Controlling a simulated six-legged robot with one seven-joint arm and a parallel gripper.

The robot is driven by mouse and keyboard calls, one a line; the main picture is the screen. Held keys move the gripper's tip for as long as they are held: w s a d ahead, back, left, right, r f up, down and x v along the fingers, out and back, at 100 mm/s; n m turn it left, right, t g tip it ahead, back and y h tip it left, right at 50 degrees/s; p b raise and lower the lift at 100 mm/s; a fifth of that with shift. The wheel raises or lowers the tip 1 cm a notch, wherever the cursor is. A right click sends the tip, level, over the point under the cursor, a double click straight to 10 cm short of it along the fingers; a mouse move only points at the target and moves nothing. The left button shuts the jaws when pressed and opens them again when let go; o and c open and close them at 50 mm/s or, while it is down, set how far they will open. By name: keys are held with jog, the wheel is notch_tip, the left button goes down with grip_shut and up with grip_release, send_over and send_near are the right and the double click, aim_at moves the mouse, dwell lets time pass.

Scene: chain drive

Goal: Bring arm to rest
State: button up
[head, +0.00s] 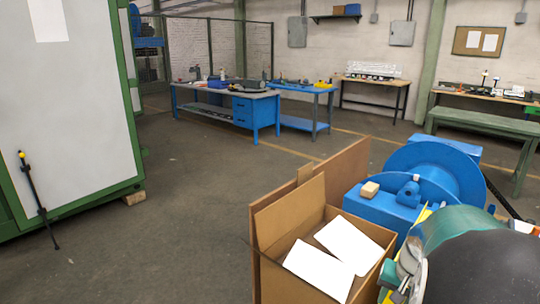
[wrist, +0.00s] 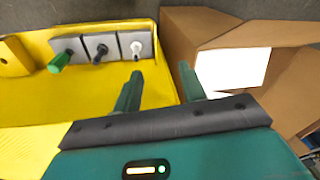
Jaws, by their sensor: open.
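My gripper (wrist: 160,83) is open, with its two dark green fingers apart and nothing seen between them. In the wrist view the fingers extend over the right edge of a yellow surface (wrist: 90,103) and toward an open cardboard box (wrist: 180,40). In the head view my teal and black arm fills the lower right corner, and the fingertips cannot be made out clearly there.
The open cardboard box, with two white sheets (head: 318,270), stands left of my arm. A blue workbench (head: 255,110) and a green-framed cabinet (head: 75,110) stand farther off. The floor (head: 190,200) between is clear.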

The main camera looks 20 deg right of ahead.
jog(key=a+r+n+t, duration=0.1)
jog(key=a+r+n, duration=0.2)
jog(key=a, duration=0.7)
jog(key=s+a+r+n+t, duration=0.1)
jog(key=a+r+n, duration=0.2)
jog(key=a, duration=0.7)
jog(key=s+a+r+n+t, duration=0.1)
jog(key=a+r+n, duration=0.3)
jog(key=a, duration=0.6)
notch_tip(320, 180, up, 2)
jog(key=shift+a+r+t, duration=0.2)
jog(key=shift+a+t, duration=0.2)
jog(key=shift+s, duration=0.1)
jog(key=shift+c, duration=0.5)
jog(key=shift+d, duration=0.15)
